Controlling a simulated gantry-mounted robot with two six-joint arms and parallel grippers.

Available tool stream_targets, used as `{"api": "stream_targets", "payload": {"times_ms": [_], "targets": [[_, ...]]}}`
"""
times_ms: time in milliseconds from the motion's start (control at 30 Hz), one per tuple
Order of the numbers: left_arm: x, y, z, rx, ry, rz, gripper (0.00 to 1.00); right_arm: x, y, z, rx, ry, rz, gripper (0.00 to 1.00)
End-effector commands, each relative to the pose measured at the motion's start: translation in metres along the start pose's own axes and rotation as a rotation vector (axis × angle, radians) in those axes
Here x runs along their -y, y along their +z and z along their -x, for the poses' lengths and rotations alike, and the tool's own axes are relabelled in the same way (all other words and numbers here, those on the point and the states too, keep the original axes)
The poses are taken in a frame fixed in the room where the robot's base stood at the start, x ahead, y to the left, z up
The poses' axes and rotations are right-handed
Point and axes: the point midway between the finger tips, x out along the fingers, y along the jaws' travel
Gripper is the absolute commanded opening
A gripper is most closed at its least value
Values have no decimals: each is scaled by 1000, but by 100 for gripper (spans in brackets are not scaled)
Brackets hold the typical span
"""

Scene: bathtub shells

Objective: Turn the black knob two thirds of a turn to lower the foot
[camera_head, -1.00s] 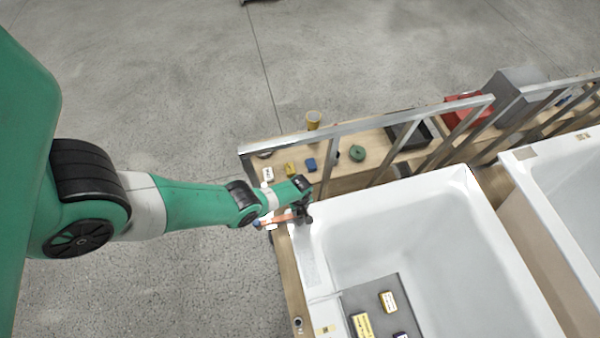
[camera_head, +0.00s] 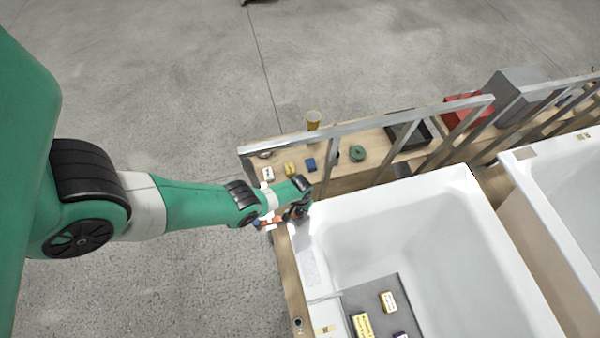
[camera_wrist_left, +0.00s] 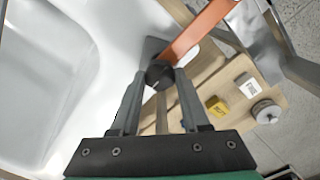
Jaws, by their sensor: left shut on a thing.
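The black knob (camera_wrist_left: 158,74) shows in the left wrist view, round and dark, between the tips of my left gripper (camera_wrist_left: 160,84). The gripper is shut on it. An orange bar (camera_wrist_left: 202,28) runs from beside the knob toward the upper right. A little of the orange bar shows left of the gripper. I cannot make out the foot. My right gripper is not in view.
A metal rail frame (camera_head: 370,124) stands close behind the gripper. Beyond it a wooden shelf holds a yellow block (camera_head: 290,169), a blue block (camera_head: 311,164), a green roll (camera_head: 357,153) and a black tray (camera_head: 408,135). Grey floor lies open to the left.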

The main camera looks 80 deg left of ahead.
Motion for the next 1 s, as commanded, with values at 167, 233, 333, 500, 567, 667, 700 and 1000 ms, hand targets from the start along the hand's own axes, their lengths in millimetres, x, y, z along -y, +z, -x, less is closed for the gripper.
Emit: {"api": "stream_targets", "payload": {"times_ms": [167,233,333,500,567,667,700,1000], "targets": [[0,0,0,0,0,-166,0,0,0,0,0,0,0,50],[0,0,0,0,0,-233,0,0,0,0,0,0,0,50],[0,0,0,0,0,-328,0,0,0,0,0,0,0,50],[0,0,0,0,0,-489,0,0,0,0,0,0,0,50],[0,0,0,0,0,-546,0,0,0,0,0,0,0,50],[0,0,0,0,0,-641,0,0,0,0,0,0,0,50],[0,0,0,0,0,-679,0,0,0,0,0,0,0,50],[0,0,0,0,0,-964,0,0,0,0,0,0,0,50]]}}
